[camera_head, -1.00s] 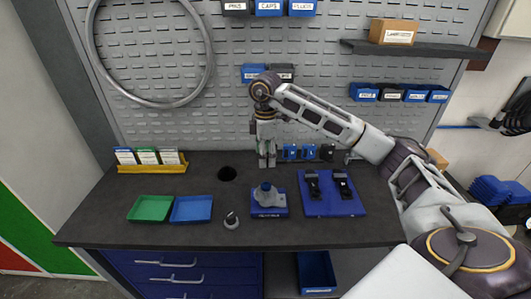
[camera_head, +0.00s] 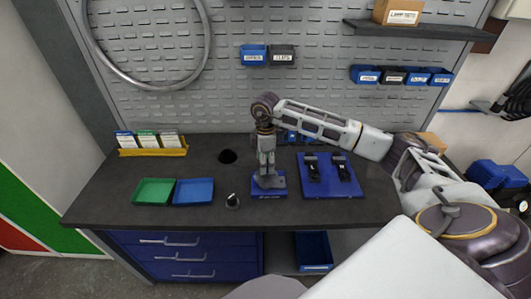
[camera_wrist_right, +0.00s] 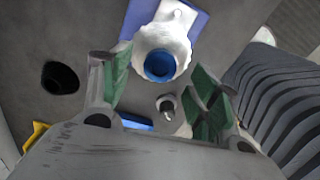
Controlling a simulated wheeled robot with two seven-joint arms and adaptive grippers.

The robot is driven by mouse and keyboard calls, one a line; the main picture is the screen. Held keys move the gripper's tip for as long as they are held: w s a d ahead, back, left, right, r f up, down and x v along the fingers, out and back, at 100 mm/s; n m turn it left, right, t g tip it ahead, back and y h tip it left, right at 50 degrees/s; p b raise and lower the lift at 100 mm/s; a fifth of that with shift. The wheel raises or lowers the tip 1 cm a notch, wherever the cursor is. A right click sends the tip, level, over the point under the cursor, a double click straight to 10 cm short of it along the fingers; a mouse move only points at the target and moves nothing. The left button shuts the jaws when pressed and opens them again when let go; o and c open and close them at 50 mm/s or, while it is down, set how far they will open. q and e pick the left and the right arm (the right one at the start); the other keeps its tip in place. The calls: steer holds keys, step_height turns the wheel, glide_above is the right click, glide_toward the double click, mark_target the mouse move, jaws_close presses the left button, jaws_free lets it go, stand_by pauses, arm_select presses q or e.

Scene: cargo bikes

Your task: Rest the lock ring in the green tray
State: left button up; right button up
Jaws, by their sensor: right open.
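A small blue ring-shaped part with a darker centre (camera_wrist_right: 160,66), which looks like the lock ring, sits on top of a pale, jagged-edged body (camera_wrist_right: 178,42) on a blue base (camera_head: 269,193). My right gripper (camera_head: 268,178) points down over that base and hides most of the body in the head view. In the right wrist view my right gripper (camera_wrist_right: 160,78) has its green-padded fingers apart, with the blue part between them in the picture. Whether they touch it cannot be told. The green tray (camera_head: 153,192) is empty at the bench's left. My left gripper is not in view.
A blue tray (camera_head: 194,191) adjoins the green one. A small grey part with a dark top (camera_head: 232,201) stands near the front edge. A blue board (camera_head: 330,188) with two black holders is to the right. A yellow card rack (camera_head: 153,151) and a dark hole (camera_head: 227,156) are behind.

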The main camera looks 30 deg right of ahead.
steer(key=shift+f, duration=1.2)
jaws_close()
steer(key=shift+r+p, duration=1.35)
steer(key=shift+r, duration=0.65)
